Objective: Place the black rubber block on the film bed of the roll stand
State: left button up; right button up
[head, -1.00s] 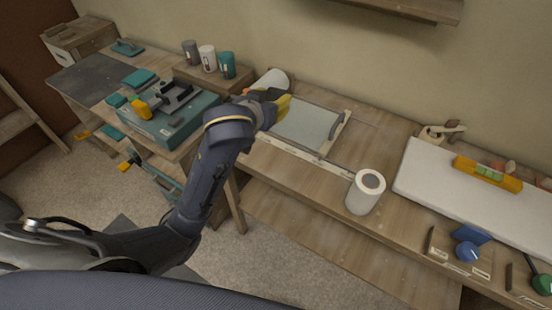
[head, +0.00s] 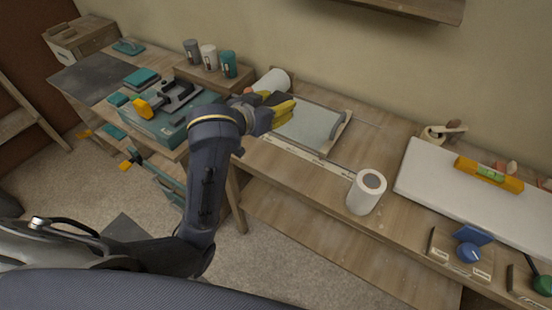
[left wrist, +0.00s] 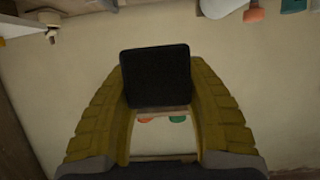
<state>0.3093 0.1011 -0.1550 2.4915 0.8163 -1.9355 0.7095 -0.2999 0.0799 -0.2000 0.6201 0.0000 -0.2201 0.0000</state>
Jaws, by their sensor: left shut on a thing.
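My left gripper (head: 284,107) has yellow fingers shut on the black rubber block (left wrist: 155,76). In the left wrist view the block is a dark square with rounded corners between the fingertips. In the head view the gripper is over the left end of the roll stand, and the block is mostly hidden by the fingers. The film bed (head: 314,128) is a pale, flat sheet just to the right of the gripper. A white film roll (head: 273,82) lies behind the gripper at the back left of the stand. My right gripper is not in view.
A white roll (head: 365,196) stands upright at the bench's front. A teal case (head: 165,128) is at left, and a white slab (head: 460,195) with a yellow level (head: 488,173) at right.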

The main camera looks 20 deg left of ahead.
aim_at(276, 162)
pick_arm(q)
notch_tip(276, 162, down, 19)
jog(key=shift+f, duration=0.1)
dwell(0.7)
jog(key=o, duration=1.3)
jog(key=shift+f, duration=0.1)
